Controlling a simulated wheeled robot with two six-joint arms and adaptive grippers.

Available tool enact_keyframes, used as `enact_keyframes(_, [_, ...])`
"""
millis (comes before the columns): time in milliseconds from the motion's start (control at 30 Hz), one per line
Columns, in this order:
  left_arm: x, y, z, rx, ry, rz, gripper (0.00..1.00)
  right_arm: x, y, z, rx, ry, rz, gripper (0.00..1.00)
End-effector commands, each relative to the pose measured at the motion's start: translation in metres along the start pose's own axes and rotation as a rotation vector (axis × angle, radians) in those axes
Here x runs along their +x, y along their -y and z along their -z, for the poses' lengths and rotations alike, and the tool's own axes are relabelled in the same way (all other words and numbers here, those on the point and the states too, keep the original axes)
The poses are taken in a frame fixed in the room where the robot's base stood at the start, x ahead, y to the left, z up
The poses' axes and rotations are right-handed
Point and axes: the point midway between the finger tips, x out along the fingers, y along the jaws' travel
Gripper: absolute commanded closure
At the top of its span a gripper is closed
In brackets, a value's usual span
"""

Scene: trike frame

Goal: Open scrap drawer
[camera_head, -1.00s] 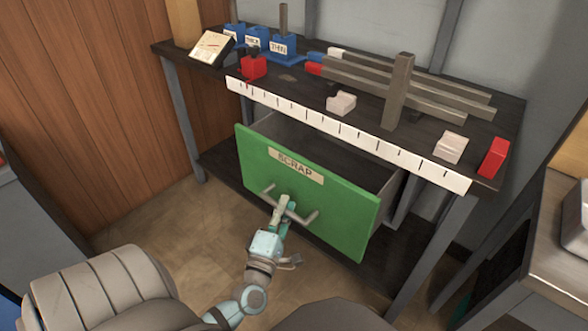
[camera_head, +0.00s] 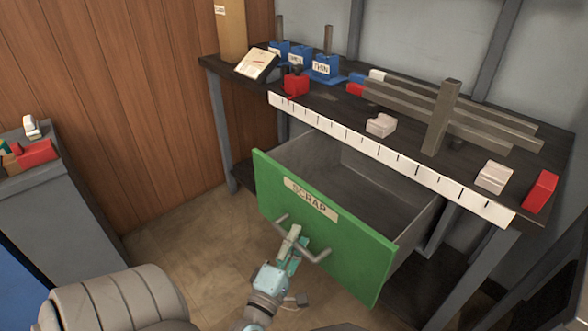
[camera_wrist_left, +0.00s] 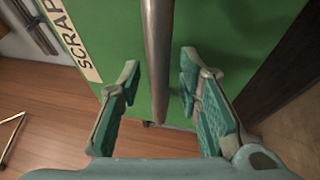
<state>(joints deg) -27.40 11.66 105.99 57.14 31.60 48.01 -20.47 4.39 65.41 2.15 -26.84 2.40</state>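The scrap drawer has a green front (camera_head: 355,262) with a SCRAP label (camera_head: 311,199). It stands well out from under the bench, and its grey inside (camera_head: 365,180) shows empty where visible. Its grey bar handle (camera_head: 319,257) is on the front. My left gripper (camera_head: 292,238) is at the handle. In the left wrist view, the handle bar (camera_wrist_left: 158,60) passes between my left gripper's two fingers (camera_wrist_left: 158,82), with a gap on both sides. The fingers are apart, around the bar but not closed on it. My right gripper is not in view.
The dark workbench (camera_head: 330,112) above carries a white ruler strip (camera_head: 390,158), grey bars (camera_head: 440,118), blue holders (camera_head: 322,66) and red blocks (camera_head: 540,192). A grey cabinet (camera_head: 60,205) stands at the left. Open floor (camera_head: 190,235) lies left of the drawer.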

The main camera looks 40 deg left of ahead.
Motion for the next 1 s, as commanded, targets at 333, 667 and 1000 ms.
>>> enact_keyframes(333, [-0.008, 0.001, 0.001, 0.000, -0.001, 0.002, 0.67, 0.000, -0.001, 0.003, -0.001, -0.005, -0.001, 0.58])
enact_keyframes(667, [-0.092, 0.001, 0.001, 0.001, -0.002, 0.005, 0.67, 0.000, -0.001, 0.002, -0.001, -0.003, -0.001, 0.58])
enact_keyframes(1000, [-0.121, 0.000, 0.000, 0.000, 0.000, 0.000, 0.67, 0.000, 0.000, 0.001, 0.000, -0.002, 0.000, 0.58])
